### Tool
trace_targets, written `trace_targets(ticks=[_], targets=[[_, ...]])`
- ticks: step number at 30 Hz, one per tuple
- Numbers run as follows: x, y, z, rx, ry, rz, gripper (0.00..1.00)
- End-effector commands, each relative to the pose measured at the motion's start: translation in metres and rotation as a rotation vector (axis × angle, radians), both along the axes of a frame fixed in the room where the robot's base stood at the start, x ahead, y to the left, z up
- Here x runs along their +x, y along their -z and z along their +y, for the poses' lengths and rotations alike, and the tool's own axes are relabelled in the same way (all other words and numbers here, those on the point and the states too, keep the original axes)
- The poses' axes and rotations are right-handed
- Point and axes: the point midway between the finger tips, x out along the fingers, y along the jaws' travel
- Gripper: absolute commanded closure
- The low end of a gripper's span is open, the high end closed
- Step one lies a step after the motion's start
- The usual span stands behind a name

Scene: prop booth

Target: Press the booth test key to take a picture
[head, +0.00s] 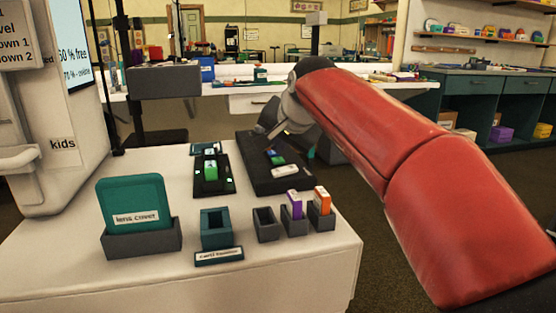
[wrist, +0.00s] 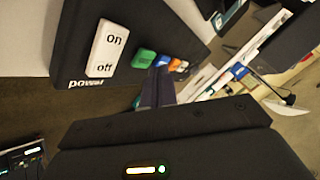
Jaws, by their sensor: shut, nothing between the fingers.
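A black control panel (head: 262,180) lies at the back right of the white table. In the wrist view the panel (wrist: 72,42) carries a white on/off rocker (wrist: 106,48) labelled "power". Beside it is a row of coloured keys: a green key (wrist: 143,58), a blue key (wrist: 161,61) and an orange key (wrist: 175,65). No label naming the test key is readable. My gripper (head: 274,134) is shut and empty over the panel's far part. In the wrist view its fingertips (wrist: 157,80) are close to the blue key; whether they touch it I cannot tell.
A black stand with a green block (head: 210,167) is left of the panel. In front are a teal lens cover (head: 131,196) in a grey holder, a teal open box (head: 215,231), and small grey holders with a purple card (head: 294,205) and an orange card (head: 322,201).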

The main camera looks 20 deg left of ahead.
Motion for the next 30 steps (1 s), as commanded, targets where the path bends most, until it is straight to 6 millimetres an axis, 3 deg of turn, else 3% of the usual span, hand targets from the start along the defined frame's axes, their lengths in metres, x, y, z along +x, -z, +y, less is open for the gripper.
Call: trace_targets(ticks=[30], targets=[[0.0001, 0.0124, -0.0004, 0.0, 0.0, 0.0, 1.0]])
